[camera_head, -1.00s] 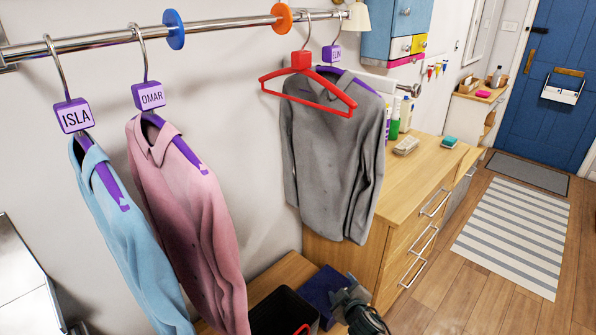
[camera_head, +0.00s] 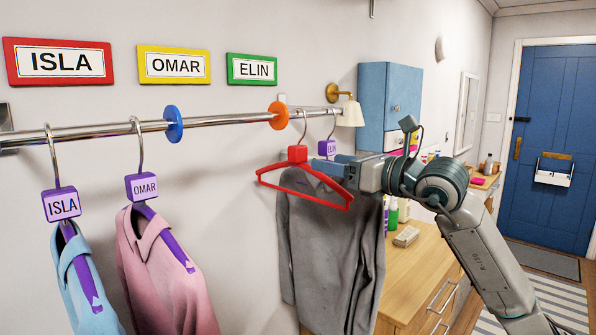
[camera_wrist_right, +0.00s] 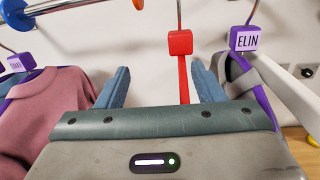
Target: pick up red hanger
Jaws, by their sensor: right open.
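The red hanger (camera_head: 297,156) hangs from the rail by its metal hook, bare, in front of the grey shirt. It has a red block at its neck. In the right wrist view its block and upper bar (camera_wrist_right: 182,62) show between my fingers, closer to the right-hand finger. My right gripper (camera_head: 342,163) is at the right side of the hanger, open, with its fingers pointing toward it. The fingers (camera_wrist_right: 160,80) are apart with nothing clamped. Whether they touch the hanger I cannot tell. The hanger's lower part is hidden in the wrist view. My left gripper is out of view.
The grey shirt (camera_head: 325,240) on the purple ELIN hanger (camera_head: 327,148) hangs close behind. An orange disc (camera_head: 278,115) is on the rail (camera_head: 225,120) just left. The pink OMAR shirt (camera_head: 155,260) and blue ISLA shirt (camera_head: 75,280) hang further left. A wall lamp (camera_head: 350,112) is near the rail's end.

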